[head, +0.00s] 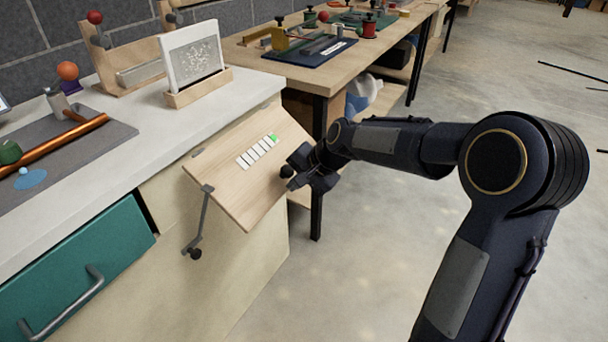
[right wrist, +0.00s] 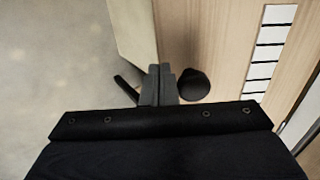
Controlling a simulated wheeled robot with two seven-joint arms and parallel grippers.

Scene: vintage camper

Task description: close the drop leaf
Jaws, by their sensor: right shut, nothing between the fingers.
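The drop leaf (head: 235,190) is a pale wood panel on the front of the counter's right end, sloping down and outward from the counter edge. A row of white cells with one green cell (head: 273,138) lies on its face. A dark hinged stay (head: 204,215) with a black knob (head: 195,253) hangs by its near side. My right gripper (head: 291,175) is at the leaf's outer right edge, shut and empty. In the right wrist view its fingertips (right wrist: 161,72) are beside a round black knob (right wrist: 194,85) on the leaf. Contact cannot be told. My left gripper is out of view.
The white counter (head: 150,140) holds a framed picture (head: 192,55) and a grey mat with a copper tube. A teal drawer (head: 85,270) is below at left. A wooden workbench (head: 340,70) stands just beyond the leaf. The floor at right is open.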

